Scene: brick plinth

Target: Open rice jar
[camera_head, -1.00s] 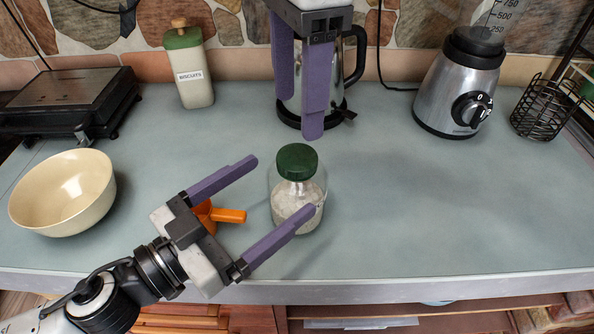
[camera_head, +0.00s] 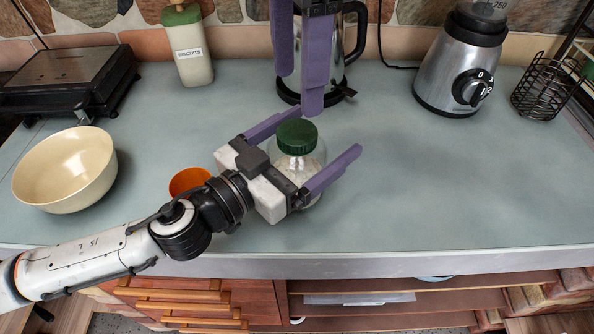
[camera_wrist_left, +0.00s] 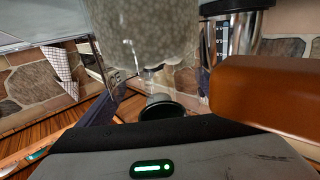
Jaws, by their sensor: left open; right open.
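The rice jar (camera_head: 311,167) is clear glass with pale grains inside and a dark green lid (camera_head: 297,137). It stands upright on the counter, mid-picture in the head view. My left gripper (camera_head: 333,132) is open, its purple fingers on either side of the jar; I cannot tell whether they touch it. The gripper's body hides part of the jar's left side. In the left wrist view the grain-filled jar (camera_wrist_left: 140,30) fills the top middle, with the dark lid (camera_wrist_left: 162,107) below it. My right gripper (camera_head: 298,92) is open and empty, pointing down just behind the lid.
A cream bowl (camera_head: 66,172) and an orange cup (camera_head: 188,181) are at left. A black appliance (camera_head: 70,80), a biscuits jar (camera_head: 190,55), a kettle (camera_head: 350,50) and a blender (camera_head: 458,70) stand at the back. The counter (camera_head: 450,180) is clear at right.

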